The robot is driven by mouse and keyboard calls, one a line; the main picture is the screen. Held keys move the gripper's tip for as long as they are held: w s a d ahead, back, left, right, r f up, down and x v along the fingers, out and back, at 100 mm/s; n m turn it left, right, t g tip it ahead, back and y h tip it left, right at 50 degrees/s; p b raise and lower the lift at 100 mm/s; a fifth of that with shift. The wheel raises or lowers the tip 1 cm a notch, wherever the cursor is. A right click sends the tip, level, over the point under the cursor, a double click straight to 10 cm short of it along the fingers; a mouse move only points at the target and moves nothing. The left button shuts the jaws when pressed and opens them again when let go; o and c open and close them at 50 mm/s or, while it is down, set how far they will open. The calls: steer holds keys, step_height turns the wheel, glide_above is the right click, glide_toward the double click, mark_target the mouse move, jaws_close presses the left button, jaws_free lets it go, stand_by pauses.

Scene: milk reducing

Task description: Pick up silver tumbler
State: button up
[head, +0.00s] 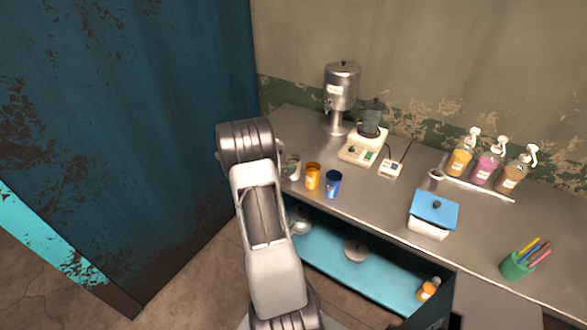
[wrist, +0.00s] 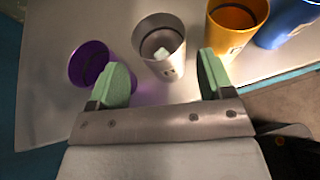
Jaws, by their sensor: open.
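The silver tumbler (wrist: 160,47) stands upright in the wrist view, with a small whitish thing inside it. My gripper (wrist: 160,80) is open, its two green-padded fingers apart. The tumbler is between and just beyond the fingertips, and is not gripped. In the head view the silver tumbler (head: 293,167) stands on the metal counter, partly hidden behind my arm. My gripper is hidden by the arm in that view.
A purple tumbler (wrist: 90,63) is close by the left finger. An orange tumbler (wrist: 236,22) is by the right finger, with a blue tumbler (wrist: 288,22) beyond it. Behind stand a blender (head: 371,118) and a metal dispenser (head: 341,86). A blue-lidded box (head: 432,212) is further right.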

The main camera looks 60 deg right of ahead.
mark_target(293, 162)
steer(key=shift+p+x, duration=0.95)
steer(key=shift+x, duration=1.85)
steer(key=c, duration=0.7)
steer(key=shift+r, duration=0.1)
